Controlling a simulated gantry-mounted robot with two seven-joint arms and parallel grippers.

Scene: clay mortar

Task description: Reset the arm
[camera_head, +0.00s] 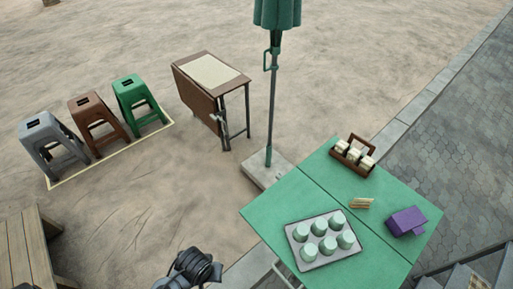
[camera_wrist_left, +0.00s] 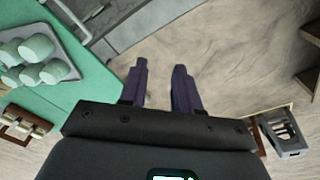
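My left gripper (camera_wrist_left: 160,72) shows in the left wrist view. Its two dark fingers stand apart with bare ground visible between them, and they hold nothing. A dark part of one of my arms (camera_head: 195,268) shows at the bottom edge of the head view, left of the green table (camera_head: 318,190); no fingertips can be made out there. The green table also shows at the left of the left wrist view (camera_wrist_left: 75,105), apart from the fingers. My right gripper is in neither view.
On the table are a tray (camera_head: 292,232) of several pale green cups, a wooden caddy (camera_head: 368,146), a small tan item (camera_head: 361,203) and a purple box (camera_head: 406,222). A closed umbrella (camera_head: 272,90), folding table (camera_head: 195,95) and stools (camera_head: 85,112) stand beyond. Sandy ground between is clear.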

